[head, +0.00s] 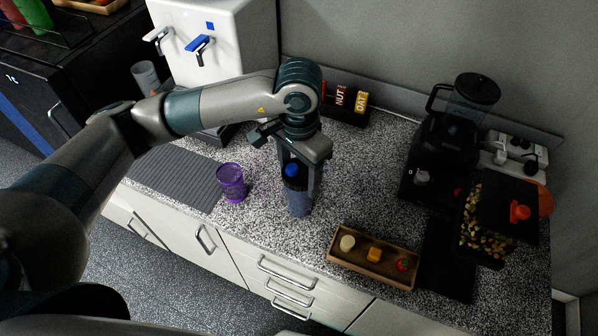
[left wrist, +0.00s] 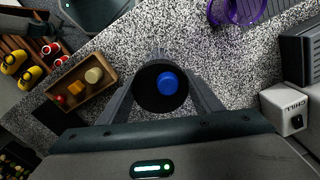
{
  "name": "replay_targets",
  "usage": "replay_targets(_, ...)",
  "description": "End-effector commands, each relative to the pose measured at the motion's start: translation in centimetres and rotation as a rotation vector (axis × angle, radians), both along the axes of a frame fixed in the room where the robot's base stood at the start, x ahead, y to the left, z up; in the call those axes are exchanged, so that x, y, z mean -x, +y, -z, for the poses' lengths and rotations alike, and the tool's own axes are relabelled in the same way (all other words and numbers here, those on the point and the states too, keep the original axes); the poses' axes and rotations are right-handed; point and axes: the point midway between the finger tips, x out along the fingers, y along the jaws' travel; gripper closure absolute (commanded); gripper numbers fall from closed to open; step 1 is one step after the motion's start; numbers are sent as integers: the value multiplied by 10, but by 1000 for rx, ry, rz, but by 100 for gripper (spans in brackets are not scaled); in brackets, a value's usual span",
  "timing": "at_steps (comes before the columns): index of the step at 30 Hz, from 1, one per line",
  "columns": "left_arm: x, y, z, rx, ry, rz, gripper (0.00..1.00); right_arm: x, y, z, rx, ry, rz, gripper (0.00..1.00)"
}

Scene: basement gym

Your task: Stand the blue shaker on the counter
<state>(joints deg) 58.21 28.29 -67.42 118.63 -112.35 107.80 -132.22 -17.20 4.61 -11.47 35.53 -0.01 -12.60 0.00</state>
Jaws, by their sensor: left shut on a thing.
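The blue shaker (head: 299,203) has a dark lid with a blue cap and is upright at the middle of the speckled counter (head: 262,235). My left gripper (head: 299,182) comes down from above and is shut on the shaker, one finger on each side. In the left wrist view, the shaker's round dark lid and blue cap (left wrist: 168,83) show between the two fingers (left wrist: 162,92). The shaker's base looks at or very near the counter top; I cannot tell whether it touches. My right gripper is not in view.
A purple cup (head: 232,182) stands left of the shaker beside a grey ribbed mat (head: 172,178). A wooden tray (head: 345,262) with small food pieces lies to the front right. A black blender (head: 452,130) stands at right. A white dispenser (head: 225,60) stands at back left.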

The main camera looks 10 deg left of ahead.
Motion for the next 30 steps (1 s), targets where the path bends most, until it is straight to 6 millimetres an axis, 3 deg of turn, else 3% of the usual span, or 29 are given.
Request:
replay_targets(2, 0, 0, 2, 1, -1, 0, 84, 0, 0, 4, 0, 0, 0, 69)
replay_targets(3, 0, 0, 2, 0, 0, 0, 38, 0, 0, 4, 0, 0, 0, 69)
replay_targets(5, 0, 0, 1, 0, 0, 0, 24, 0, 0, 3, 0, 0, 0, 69)
replay_targets(22, -1, 0, -3, 0, -2, 0, 22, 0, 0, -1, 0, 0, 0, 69)
replay_targets(30, -1, 0, -34, 0, -6, 0, 22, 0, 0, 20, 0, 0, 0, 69)
